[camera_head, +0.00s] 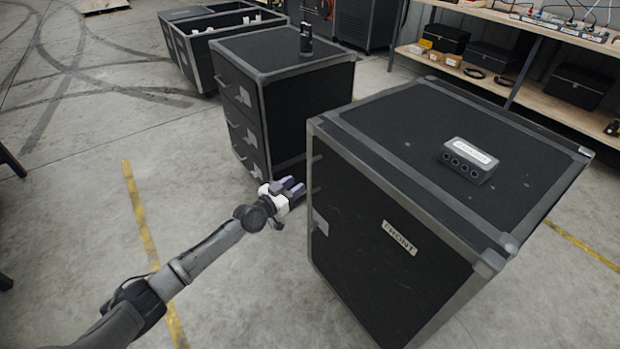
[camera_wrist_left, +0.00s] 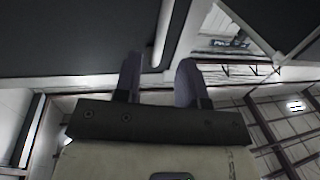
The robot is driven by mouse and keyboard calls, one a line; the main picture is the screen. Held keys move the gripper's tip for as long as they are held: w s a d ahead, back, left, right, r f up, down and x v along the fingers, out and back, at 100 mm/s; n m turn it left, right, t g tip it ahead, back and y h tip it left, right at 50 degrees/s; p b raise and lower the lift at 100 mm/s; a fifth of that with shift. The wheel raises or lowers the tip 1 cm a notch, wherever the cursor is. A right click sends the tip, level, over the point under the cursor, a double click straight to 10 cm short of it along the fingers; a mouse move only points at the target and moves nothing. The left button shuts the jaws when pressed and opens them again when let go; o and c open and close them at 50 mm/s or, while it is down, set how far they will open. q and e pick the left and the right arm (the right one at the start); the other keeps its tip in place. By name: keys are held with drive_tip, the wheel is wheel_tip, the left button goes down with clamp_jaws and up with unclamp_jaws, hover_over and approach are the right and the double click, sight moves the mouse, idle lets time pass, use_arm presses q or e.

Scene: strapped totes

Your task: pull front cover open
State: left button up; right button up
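The front cover (camera_head: 385,262) is a dark panel with a pale "FRONT" label (camera_head: 400,238) on the near-left side of the large black, grey-edged case (camera_head: 480,140). It looks closed. A small light plate (camera_head: 319,222) sits near its left edge. My left gripper (camera_head: 297,187) is beside that left edge, above the plate. In the left wrist view its two fingers (camera_wrist_left: 158,75) are apart, with a pale bar (camera_wrist_left: 163,35) just beyond and between them. I cannot tell whether they touch the bar. My right gripper is in neither view.
A grey four-hole block (camera_head: 468,160) lies on the case top. A black drawer cabinet (camera_head: 285,95) with a small dark device (camera_head: 306,38) on top stands behind the left gripper. Open floor (camera_head: 75,215) lies to the left; shelves (camera_head: 540,85) stand at the back right.

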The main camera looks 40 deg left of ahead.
sight(309, 175)
use_arm(q)
drive_tip(key=w+b, duration=0.1)
drive_tip(key=w, duration=0.1)
drive_tip(key=w+b, duration=0.1)
drive_tip(key=w, duration=0.1)
drive_tip(key=w+b, duration=0.1)
drive_tip(key=w, duration=0.2)
drive_tip(key=shift+w+d, duration=0.1)
drive_tip(key=shift+d, duration=0.2)
clamp_jaws()
idle(0.4)
